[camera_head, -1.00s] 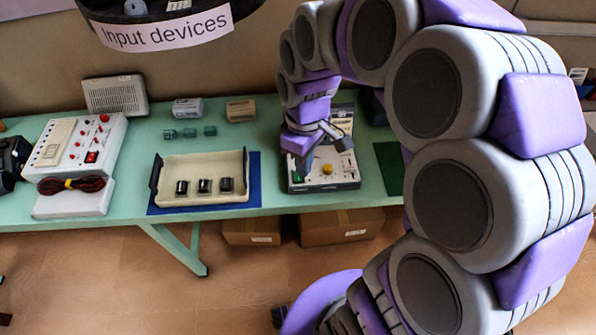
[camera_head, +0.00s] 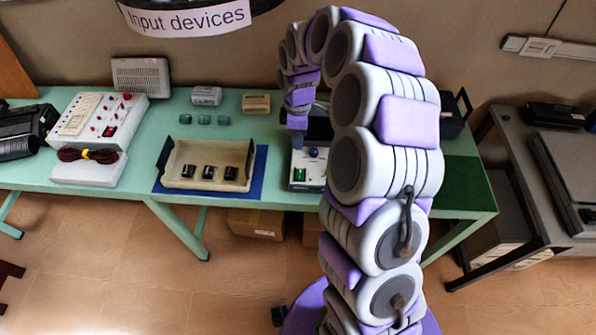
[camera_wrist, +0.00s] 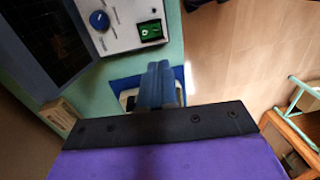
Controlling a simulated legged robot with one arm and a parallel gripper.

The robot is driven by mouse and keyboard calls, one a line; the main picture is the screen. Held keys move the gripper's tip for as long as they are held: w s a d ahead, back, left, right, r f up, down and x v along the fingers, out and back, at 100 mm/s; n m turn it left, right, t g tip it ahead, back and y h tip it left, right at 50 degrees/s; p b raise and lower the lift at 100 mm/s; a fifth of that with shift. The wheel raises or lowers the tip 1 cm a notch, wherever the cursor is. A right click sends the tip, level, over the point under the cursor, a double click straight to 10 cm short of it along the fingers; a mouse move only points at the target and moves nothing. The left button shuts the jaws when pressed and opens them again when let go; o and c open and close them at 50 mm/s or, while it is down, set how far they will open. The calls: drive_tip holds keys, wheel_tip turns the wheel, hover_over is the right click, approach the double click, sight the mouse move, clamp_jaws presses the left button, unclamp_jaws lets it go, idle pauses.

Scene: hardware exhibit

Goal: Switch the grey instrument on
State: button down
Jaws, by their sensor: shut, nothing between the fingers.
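The grey instrument (camera_head: 298,181) stands on the green table, partly hidden by my arm in the head view. In the wrist view its light panel (camera_wrist: 125,22) is at the top left, with a dark screen (camera_wrist: 45,38), a blue knob (camera_wrist: 99,20) and a green rocker switch (camera_wrist: 151,31) in a black frame. I cannot tell from these views whether the switch is pressed. My gripper (camera_wrist: 160,66) is shut and empty, its fingers appearing just below the switch in the wrist view. No contact with the switch shows.
A cream tray (camera_head: 210,183) with several black parts lies on a blue mat left of the instrument. A white device (camera_head: 120,115) with red controls is farther left. Small boxes (camera_head: 256,104) stand behind. A grey table (camera_head: 511,166) is at the right.

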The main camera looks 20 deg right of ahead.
drive_tip(key=shift+d, duration=0.2)
drive_tip(key=b, duration=0.3)
approach(299, 178)
drive_tip(key=f, duration=0.7)
drive_tip(key=shift+s, duration=0.4)
drive_tip(key=shift+w+d+r+p, duration=0.1)
drive_tip(key=shift+w+p, duration=0.1)
drive_tip(key=shift+w, duration=0.1)
drive_tip(key=shift+w+d+r+p, duration=0.1)
drive_tip(key=shift+w+r+p, duration=0.05)
drive_tip(key=shift+w, duration=0.2)
